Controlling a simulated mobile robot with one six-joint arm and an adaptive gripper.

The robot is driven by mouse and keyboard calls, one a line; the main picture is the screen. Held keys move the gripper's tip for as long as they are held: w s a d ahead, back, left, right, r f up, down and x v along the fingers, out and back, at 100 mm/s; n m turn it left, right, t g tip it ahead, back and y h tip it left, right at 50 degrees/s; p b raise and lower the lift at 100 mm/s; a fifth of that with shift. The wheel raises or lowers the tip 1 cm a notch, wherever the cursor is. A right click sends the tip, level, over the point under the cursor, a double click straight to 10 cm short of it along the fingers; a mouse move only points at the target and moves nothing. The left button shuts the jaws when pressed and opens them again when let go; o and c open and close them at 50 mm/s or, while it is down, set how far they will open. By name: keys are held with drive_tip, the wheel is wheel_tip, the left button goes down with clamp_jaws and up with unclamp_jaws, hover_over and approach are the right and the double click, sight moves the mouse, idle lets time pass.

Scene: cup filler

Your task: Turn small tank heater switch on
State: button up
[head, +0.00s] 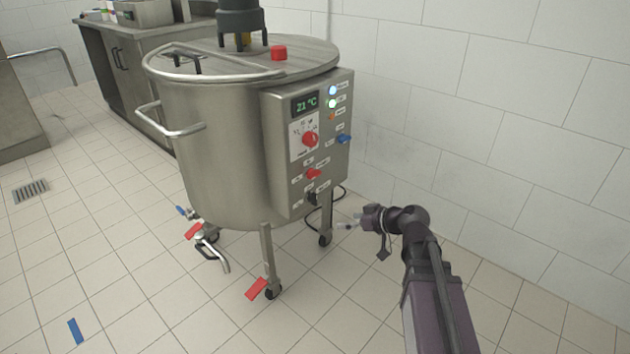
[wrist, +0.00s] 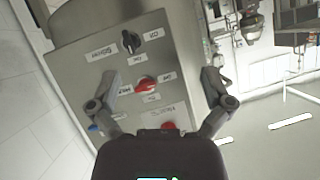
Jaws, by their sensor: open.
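The small steel tank (head: 215,140) stands on wheeled legs with a control box (head: 280,150) on its right side. The box has a red dial (head: 310,139), a red switch (head: 313,173) below it and a black switch (head: 312,197) at the bottom. The wrist view shows the panel upside down, with the black switch (wrist: 127,40) above the red switch (wrist: 145,84). The labels are too blurred to tell which is the heater's. My gripper (head: 350,224) is open and empty, low and right of the box. Its fingers (wrist: 160,82) frame the red switch, apparently without touching it.
A blue switch (head: 344,138) and indicator lights (head: 333,90) are on the box's right face. A tiled wall (head: 490,120) stands close behind on the right. A cable (head: 325,215) hangs below the box.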

sight(317, 175)
drive_tip(key=w+r+n+t+y+b, duration=0.1)
drive_tip(key=w+r+t+y+b, duration=0.1)
drive_tip(key=w+r+t, duration=0.3)
drive_tip(key=shift+w+d+r+y, duration=0.15)
drive_tip(key=shift+w+d+y, duration=0.15)
drive_tip(key=shift+y, duration=0.2)
drive_tip(key=x, duration=1.3)
drive_tip(key=shift+w+a, duration=0.2)
drive_tip(key=shift+a, duration=0.05)
drive_tip(key=c, duration=1.1)
